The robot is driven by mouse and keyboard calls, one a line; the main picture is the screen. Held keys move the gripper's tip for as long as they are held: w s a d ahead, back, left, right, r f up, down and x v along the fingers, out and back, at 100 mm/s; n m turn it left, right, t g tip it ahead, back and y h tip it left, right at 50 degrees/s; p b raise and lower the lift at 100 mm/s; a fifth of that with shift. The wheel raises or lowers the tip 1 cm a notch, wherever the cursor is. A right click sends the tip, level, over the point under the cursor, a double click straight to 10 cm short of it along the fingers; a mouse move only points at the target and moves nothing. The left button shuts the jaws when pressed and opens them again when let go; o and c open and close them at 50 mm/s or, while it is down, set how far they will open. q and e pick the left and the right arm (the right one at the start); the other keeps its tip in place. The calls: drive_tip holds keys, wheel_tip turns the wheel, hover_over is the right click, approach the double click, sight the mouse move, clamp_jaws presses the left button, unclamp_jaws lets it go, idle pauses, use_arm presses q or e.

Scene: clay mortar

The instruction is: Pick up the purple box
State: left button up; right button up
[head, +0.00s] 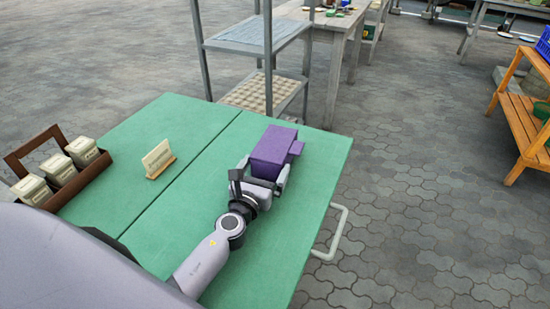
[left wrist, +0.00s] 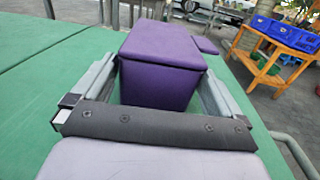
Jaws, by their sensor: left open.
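The purple box (head: 273,148) stands on the green table (head: 175,208) near its far right corner. It also fills the middle of the left wrist view (left wrist: 162,65), with a small purple tab-like part on its right side. My left gripper (head: 263,171) is open around the near part of the box, one finger on each side. In the left wrist view the fingers (left wrist: 158,88) are apart, with a gap showing on the left; contact on the right I cannot tell. My right gripper is not in view.
A brown wooden carrier (head: 75,185) with several pale canisters stands at the table's left. A small cream sign (head: 158,158) stands in the middle. A white handle (head: 335,232) juts from the right edge. A grey metal rack (head: 262,35) stands behind the table.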

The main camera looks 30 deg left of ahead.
use_arm(q)
drive_tip(key=shift+w+a, duration=0.15)
drive_tip(key=shift+w, duration=0.85)
drive_tip(key=shift+w+a, duration=0.15)
drive_tip(key=shift+w, duration=0.8)
drive_tip(key=c, duration=0.8)
drive_tip(key=shift+r, duration=0.1)
drive_tip(key=shift+c, duration=0.2)
